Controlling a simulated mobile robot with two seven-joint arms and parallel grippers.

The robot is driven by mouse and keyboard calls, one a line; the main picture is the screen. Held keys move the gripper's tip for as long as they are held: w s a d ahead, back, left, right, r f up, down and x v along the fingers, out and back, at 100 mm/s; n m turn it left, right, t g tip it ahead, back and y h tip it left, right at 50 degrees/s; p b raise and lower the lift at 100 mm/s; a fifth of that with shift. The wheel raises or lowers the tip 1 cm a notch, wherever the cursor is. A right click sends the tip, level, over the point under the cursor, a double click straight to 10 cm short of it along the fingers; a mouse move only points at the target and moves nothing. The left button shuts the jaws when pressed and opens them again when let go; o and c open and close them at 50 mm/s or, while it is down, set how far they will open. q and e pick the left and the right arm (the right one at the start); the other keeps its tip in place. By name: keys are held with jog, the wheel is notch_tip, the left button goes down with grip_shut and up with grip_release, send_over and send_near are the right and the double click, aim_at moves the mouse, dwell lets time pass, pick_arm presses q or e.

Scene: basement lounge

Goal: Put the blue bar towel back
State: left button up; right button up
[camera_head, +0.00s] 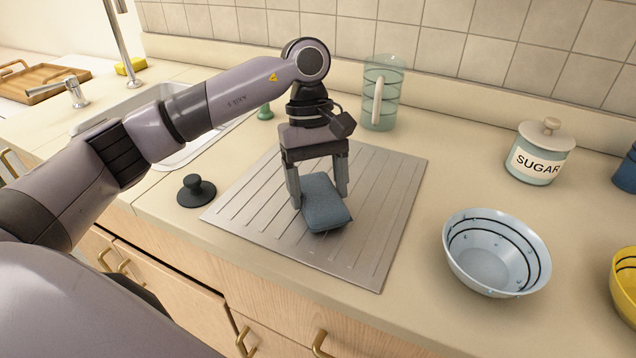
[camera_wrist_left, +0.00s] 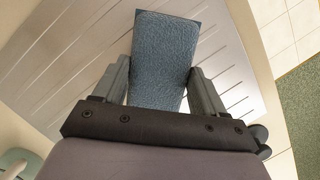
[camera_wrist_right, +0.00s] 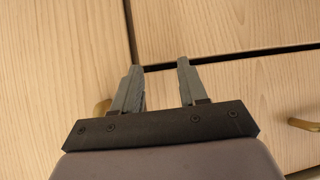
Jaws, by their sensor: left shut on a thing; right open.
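The blue bar towel (camera_head: 326,205) is a folded, textured blue-grey block over the ridged metal drainboard (camera_head: 385,190). My left gripper (camera_head: 319,196) comes down from above and is shut on the towel, one finger on each side. The left wrist view shows the towel (camera_wrist_left: 163,62) between the fingers of the left gripper (camera_wrist_left: 162,85). I cannot tell whether the towel touches the drainboard. My right gripper (camera_wrist_right: 158,75) shows only in the right wrist view. It is open and empty in front of wooden cabinet fronts.
Right of the drainboard stand a pale blue bowl (camera_head: 495,252), a sugar jar (camera_head: 540,152) and a yellow bowl (camera_head: 625,285). A glass pitcher (camera_head: 384,92) stands behind it. A black sink stopper (camera_head: 196,190) lies left, near the sink (camera_head: 180,150). A wooden tray (camera_head: 50,80) is far left.

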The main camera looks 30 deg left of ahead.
pick_arm(q)
jog(key=o, duration=0.9)
jog(key=shift+f, duration=0.1)
jog(key=shift+o, duration=0.2)
jog(key=v, duration=1.2)
jog(key=shift+p, duration=0.4)
